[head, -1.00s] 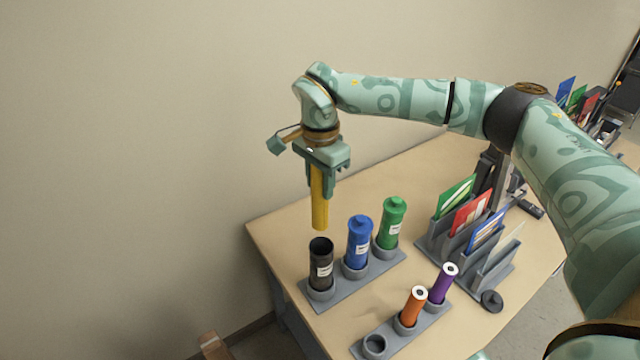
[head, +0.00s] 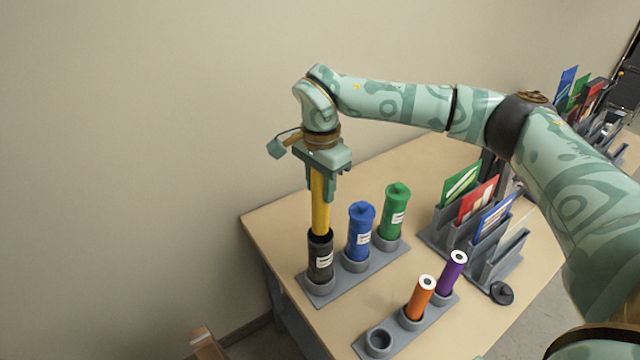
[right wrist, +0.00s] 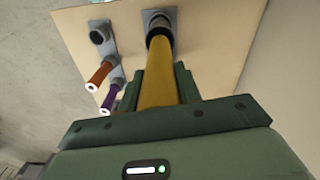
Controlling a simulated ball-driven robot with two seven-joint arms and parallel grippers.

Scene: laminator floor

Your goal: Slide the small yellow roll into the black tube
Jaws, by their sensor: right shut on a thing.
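My right gripper (head: 322,182) is shut on the upper end of the yellow roll (head: 320,210) and holds it upright. The black tube (head: 320,262) stands open-topped in the left cup of a grey rack. In the head view the roll's lower end meets the tube's mouth, and the tube rim hides its tip. In the right wrist view the yellow roll (right wrist: 160,78) runs from the jaws to the black tube's mouth (right wrist: 159,30) and appears to enter it. How deep it sits is hidden. My left gripper is not in view.
A blue tube (head: 360,234) and a green tube (head: 394,212), both capped, stand beside the black one. In front, another rack holds an orange roll (head: 421,298), a purple roll (head: 452,274) and an empty cup (head: 379,341). A loose black cap (head: 502,293) lies at right.

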